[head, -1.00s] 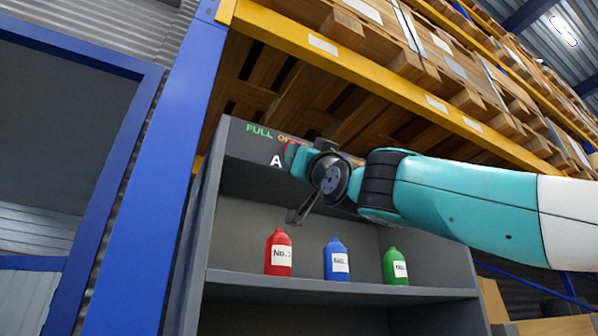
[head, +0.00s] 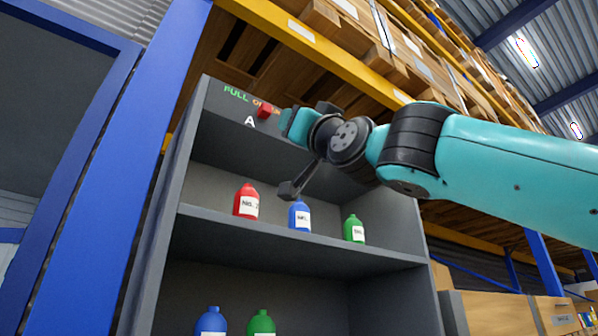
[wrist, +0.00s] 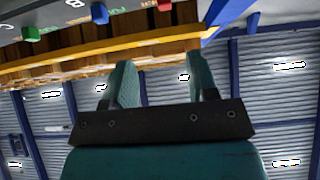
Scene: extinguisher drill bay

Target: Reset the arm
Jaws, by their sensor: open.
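My gripper (head: 287,122) is raised in front of the grey shelf's top board in the head view, near the letter A. In the wrist view its two teal fingers (wrist: 160,64) stand apart with nothing between them.
The grey shelf (head: 330,252) holds a red bottle (head: 246,203), a blue bottle (head: 299,216) and a green bottle (head: 353,229). A lower blue bottle (head: 211,322) and green bottle (head: 261,323) are partly cut off. A blue post (head: 130,160) and yellow beam (head: 310,48) frame the shelf.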

